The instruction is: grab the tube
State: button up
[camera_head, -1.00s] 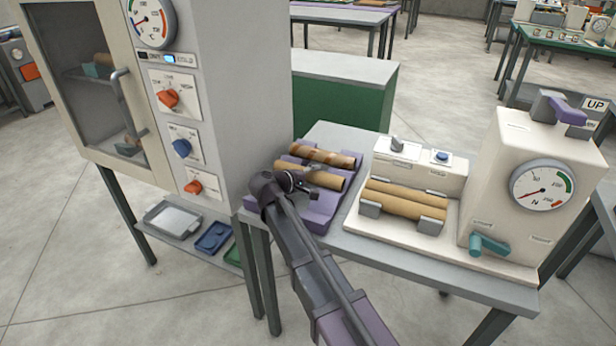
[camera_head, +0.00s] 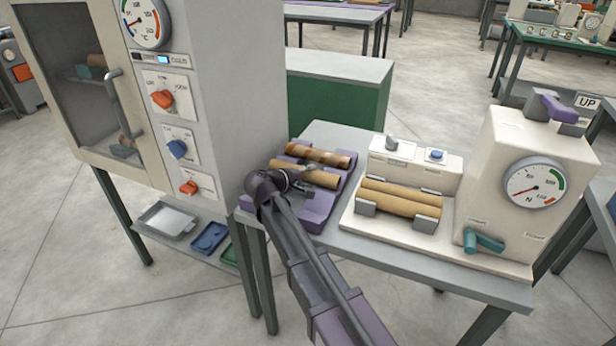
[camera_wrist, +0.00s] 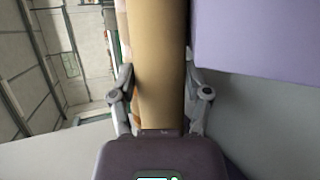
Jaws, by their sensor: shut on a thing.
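A plain brown cardboard tube (camera_head: 322,179) is at the front of the purple rack (camera_head: 318,208), beside the grey cabinet. My gripper (camera_head: 302,179) reaches it from the left and is shut on it near its left end. In the wrist view the tube (camera_wrist: 160,65) runs between the two fingers of my gripper (camera_wrist: 161,98), one finger on each side. A second tube with a spiral pattern (camera_head: 318,154) lies behind it on the rack. I cannot tell whether the held tube is clear of the rack.
The white machine (camera_head: 395,218) with more brown tubes (camera_head: 400,197), a dial and a teal crank stands close on the right. The tall grey cabinet (camera_head: 235,90) rises just left of the rack. Bare table (camera_head: 340,135) shows behind the rack.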

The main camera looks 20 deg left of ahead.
aim_at(309, 172)
jog(key=shift+r+p, duration=4.7)
jog(key=shift+r, duration=0.15)
